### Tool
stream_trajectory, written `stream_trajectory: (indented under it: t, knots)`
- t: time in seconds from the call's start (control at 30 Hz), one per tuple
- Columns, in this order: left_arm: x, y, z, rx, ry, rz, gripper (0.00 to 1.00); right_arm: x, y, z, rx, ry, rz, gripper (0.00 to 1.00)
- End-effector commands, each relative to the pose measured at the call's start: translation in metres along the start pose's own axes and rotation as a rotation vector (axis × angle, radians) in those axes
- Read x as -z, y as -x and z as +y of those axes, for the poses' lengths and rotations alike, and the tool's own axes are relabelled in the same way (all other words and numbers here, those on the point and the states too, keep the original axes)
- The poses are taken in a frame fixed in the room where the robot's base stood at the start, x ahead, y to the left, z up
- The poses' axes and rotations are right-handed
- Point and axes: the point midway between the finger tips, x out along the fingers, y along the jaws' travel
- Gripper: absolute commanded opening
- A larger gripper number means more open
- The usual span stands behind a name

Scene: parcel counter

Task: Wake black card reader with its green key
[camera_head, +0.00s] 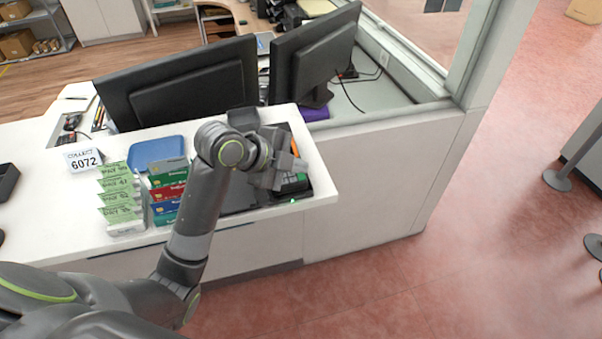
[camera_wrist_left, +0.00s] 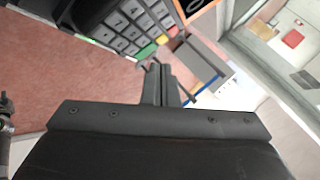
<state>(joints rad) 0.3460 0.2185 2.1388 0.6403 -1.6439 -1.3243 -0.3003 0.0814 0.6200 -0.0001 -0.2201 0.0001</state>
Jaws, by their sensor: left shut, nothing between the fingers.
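The black card reader (camera_head: 291,190) is at the right end of the white counter, partly hidden behind my left gripper (camera_head: 298,167). In the left wrist view the reader (camera_wrist_left: 98,22) shows its grey number keys at the top. Its green key (camera_wrist_left: 146,51) is at the lower corner of the keypad, beside a yellow key (camera_wrist_left: 162,40) and a red key (camera_wrist_left: 172,31). My left gripper (camera_wrist_left: 157,68) is shut and empty, its fingertips just by the green key. I cannot tell whether they touch it. My right gripper is not in view.
Two black monitors (camera_head: 184,88) stand behind the counter (camera_head: 75,230). Left of the arm are a blue tray (camera_head: 156,152), leaflet holders (camera_head: 120,198) and a sign reading 6072 (camera_head: 84,160). The counter's right end is close to the reader, with open red floor beyond.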

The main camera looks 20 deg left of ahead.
Motion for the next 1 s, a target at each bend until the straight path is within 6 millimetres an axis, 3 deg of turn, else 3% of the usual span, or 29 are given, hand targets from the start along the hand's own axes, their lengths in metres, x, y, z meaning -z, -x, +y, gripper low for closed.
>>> stream_trajectory:
  t: [1.0]
  knots:
    - [-0.0045,-0.0059,0.0046,0.000,0.000,0.000,0.00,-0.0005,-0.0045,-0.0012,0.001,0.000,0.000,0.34]
